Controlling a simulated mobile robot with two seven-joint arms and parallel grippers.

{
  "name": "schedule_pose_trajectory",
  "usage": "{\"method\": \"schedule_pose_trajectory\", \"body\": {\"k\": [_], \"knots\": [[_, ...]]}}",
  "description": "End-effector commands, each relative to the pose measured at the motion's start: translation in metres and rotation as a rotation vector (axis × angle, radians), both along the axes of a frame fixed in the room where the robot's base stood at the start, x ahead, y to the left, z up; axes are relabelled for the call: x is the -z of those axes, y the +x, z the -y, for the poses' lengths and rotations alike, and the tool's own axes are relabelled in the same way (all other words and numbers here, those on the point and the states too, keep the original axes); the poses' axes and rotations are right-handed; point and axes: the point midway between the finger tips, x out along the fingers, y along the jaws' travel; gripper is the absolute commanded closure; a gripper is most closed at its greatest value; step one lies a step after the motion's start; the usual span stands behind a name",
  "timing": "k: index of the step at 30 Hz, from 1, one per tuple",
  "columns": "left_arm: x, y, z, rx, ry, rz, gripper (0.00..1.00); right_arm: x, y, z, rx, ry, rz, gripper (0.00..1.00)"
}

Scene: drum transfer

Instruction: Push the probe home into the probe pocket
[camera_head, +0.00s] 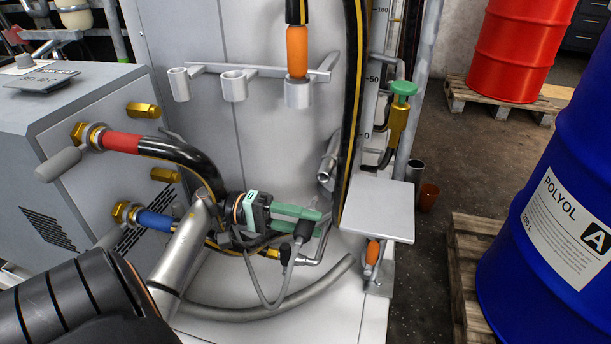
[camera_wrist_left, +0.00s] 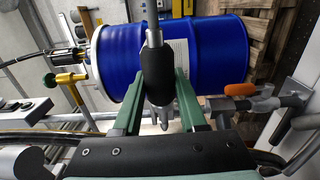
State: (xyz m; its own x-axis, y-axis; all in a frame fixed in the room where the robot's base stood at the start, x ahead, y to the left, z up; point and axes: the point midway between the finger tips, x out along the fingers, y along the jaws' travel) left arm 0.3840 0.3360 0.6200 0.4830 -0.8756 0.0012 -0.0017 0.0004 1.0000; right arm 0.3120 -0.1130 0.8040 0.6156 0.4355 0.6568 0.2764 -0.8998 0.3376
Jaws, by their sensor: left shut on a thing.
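My left gripper (camera_head: 314,222) has green fingers and points right, low in front of the pale panel. In the left wrist view its fingers (camera_wrist_left: 158,98) are shut on the black grip of the probe (camera_wrist_left: 156,72). In the head view the dark probe (camera_head: 304,230) shows at the fingers, with a grey cable looping below. A short slanted grey tube (camera_head: 328,160) is on the panel above the fingers, apart from the probe. I cannot tell whether it is the probe pocket. My right gripper is in neither view.
A grey platform (camera_head: 378,208) stands right of the fingers, with an orange-handled valve (camera_head: 373,252) below it. A striped hose (camera_head: 354,110) hangs behind. A blue drum (camera_head: 555,200) stands at the right. Red and blue-ended hoses lie left of the gripper.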

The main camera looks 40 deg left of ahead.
Motion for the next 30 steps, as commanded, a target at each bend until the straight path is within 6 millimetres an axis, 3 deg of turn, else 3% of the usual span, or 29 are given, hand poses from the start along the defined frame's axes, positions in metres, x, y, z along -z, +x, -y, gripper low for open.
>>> {"method": "schedule_pose_trajectory", "body": {"k": [17,30], "knots": [[-0.001,0.046,-0.025,-0.001,0.0,0.001,1.0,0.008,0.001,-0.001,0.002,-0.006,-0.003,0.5],[-0.001,0.043,-0.026,0.0,0.0,-0.001,1.0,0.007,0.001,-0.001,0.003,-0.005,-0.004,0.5]]}}
